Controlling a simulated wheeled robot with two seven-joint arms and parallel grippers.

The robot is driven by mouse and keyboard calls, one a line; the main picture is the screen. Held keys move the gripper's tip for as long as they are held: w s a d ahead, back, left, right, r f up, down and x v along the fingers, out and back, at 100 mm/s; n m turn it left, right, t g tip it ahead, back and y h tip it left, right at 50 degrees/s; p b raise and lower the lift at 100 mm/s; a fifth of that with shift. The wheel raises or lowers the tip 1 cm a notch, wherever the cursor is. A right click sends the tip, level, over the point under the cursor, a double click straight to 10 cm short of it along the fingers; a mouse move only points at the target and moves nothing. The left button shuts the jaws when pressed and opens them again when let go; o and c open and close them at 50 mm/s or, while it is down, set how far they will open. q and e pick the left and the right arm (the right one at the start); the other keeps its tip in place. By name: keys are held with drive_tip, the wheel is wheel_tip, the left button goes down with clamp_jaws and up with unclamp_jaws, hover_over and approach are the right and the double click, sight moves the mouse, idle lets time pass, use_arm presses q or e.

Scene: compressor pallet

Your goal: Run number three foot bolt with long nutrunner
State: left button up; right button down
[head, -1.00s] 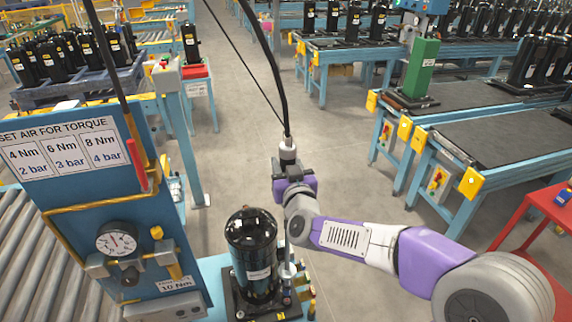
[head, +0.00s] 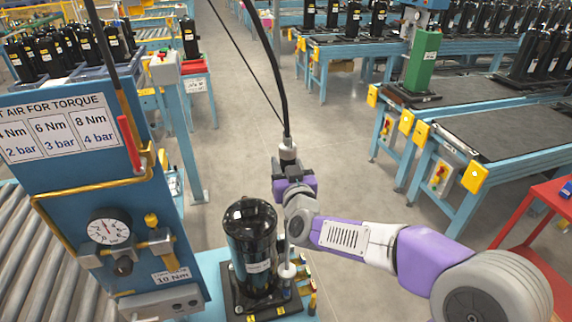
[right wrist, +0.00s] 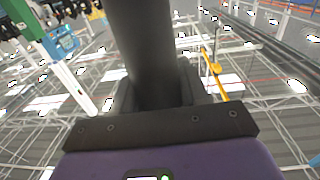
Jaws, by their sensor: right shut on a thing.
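The black compressor (head: 252,250) stands upright on its dark base plate (head: 244,308) at the bottom centre of the head view. My right gripper (head: 290,172) is shut on the long nutrunner (head: 288,151), above and just right of the compressor. A black hose runs up from the tool's top. The tool's lower part (head: 287,270) comes down beside the compressor's right side, near the base plate's foot. Whether its tip sits on a bolt is too small to tell. In the right wrist view the tool's dark body (right wrist: 140,50) fills the jaws. My left gripper is not in view.
A red table (head: 545,205) is at right. Open floor lies beyond.

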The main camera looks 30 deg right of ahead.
drive_tip(key=shift+f+b, duration=1.2)
drive_tip(key=shift+b, duration=0.1)
idle(0.7)
drive_tip(key=shift+f+b, duration=0.45)
drive_tip(key=shift+f, duration=0.25)
idle(1.5)
drive_tip(key=shift+r, duration=0.1)
drive_tip(key=shift+r+p, duration=2.2)
drive_tip(key=shift+r, duration=0.5)
drive_tip(key=shift+f, duration=0.1)
